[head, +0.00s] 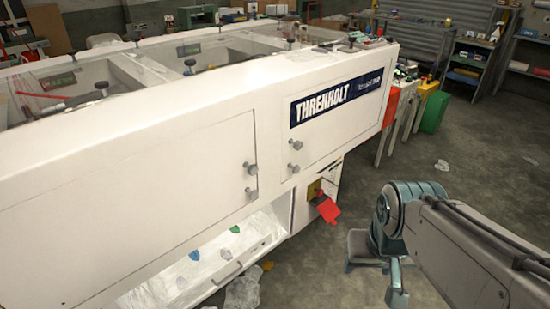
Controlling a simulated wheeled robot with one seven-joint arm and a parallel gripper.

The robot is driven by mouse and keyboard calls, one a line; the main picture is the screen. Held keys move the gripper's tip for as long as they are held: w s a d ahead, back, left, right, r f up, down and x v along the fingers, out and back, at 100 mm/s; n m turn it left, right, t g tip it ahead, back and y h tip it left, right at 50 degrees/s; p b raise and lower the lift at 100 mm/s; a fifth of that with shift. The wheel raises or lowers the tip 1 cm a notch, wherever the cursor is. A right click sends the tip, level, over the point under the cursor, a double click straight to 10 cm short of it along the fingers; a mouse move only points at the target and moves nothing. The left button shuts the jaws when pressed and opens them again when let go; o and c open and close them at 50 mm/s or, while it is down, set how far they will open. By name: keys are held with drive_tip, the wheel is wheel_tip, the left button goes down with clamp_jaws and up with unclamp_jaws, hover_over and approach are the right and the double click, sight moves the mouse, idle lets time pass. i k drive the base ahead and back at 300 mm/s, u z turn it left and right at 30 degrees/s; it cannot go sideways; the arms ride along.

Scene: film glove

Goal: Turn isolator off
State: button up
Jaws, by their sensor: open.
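The white machine (150,170) fills the left, with round knobs on its doors and an open lower bay (205,262). Clear plastic (243,290) lies on the floor. A green bin (435,112) and shelves stand behind. Bare floor (470,165) lies to the right.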

sight(321, 191)
drive_tip(key=z, duration=0.7)
drive_tip(key=i, duration=1.25)
drive_tip(key=u, duration=0.5)
drive_tip(key=i, duration=0.5)
drive_tip(key=u, duration=0.55)
